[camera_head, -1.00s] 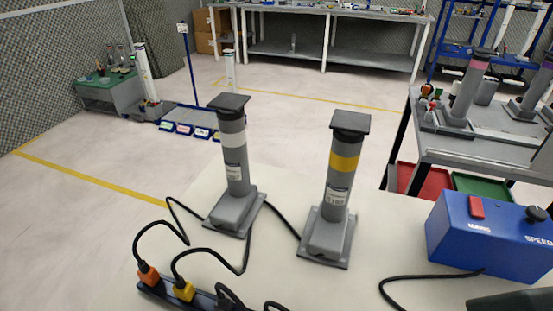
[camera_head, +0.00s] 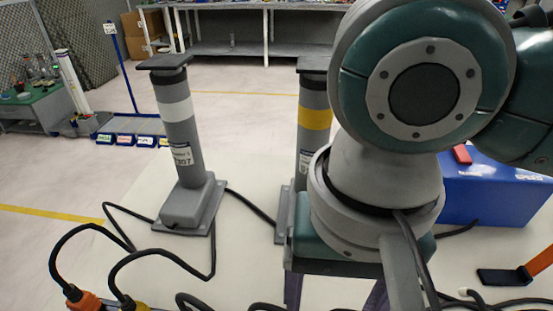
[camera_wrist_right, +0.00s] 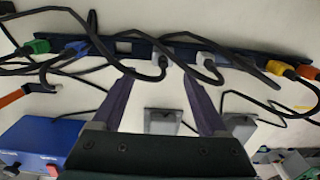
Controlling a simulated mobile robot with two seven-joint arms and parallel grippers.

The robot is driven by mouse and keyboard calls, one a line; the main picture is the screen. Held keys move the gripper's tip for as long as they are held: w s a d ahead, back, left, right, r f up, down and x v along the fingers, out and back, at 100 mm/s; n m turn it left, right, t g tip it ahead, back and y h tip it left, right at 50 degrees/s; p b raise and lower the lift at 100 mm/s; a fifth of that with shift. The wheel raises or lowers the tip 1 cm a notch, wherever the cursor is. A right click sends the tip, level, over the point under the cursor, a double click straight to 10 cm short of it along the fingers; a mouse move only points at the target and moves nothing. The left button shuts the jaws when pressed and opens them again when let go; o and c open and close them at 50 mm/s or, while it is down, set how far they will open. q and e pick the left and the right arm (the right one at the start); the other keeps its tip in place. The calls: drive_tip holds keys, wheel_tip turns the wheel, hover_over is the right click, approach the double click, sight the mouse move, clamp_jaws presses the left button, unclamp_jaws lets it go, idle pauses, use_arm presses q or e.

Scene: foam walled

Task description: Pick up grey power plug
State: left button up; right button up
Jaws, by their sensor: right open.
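In the right wrist view a dark power strip (camera_wrist_right: 115,40) runs across the top with plugs in it. Two pale grey or white plugs, one near the middle (camera_wrist_right: 160,61) and one to its right (camera_wrist_right: 207,64), sit in the strip with black cables. I cannot tell surely which is the grey one. My right gripper (camera_wrist_right: 158,82) is open and empty, its fingertips pointing at the strip, with the middle pale plug showing between and just beyond them. In the head view my right arm hides these plugs. My left gripper is not in view.
Orange (camera_head: 83,300) and yellow (camera_head: 133,304) plugs are at one end of the strip; green (camera_wrist_right: 38,46) and blue (camera_wrist_right: 76,48) at the other. Two grey posts, white-banded (camera_head: 178,125) and yellow-banded (camera_head: 313,115), and a blue box (camera_head: 490,190) stand on the table.

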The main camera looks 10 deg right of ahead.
use_arm(q)
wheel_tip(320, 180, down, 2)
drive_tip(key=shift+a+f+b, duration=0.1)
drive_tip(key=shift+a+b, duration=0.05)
drive_tip(key=shift+b, duration=0.8)
use_arm(e)
drive_tip(key=f, duration=0.7)
drive_tip(key=shift+s+a, duration=0.25)
drive_tip(key=shift+c, duration=0.3)
clamp_jaws()
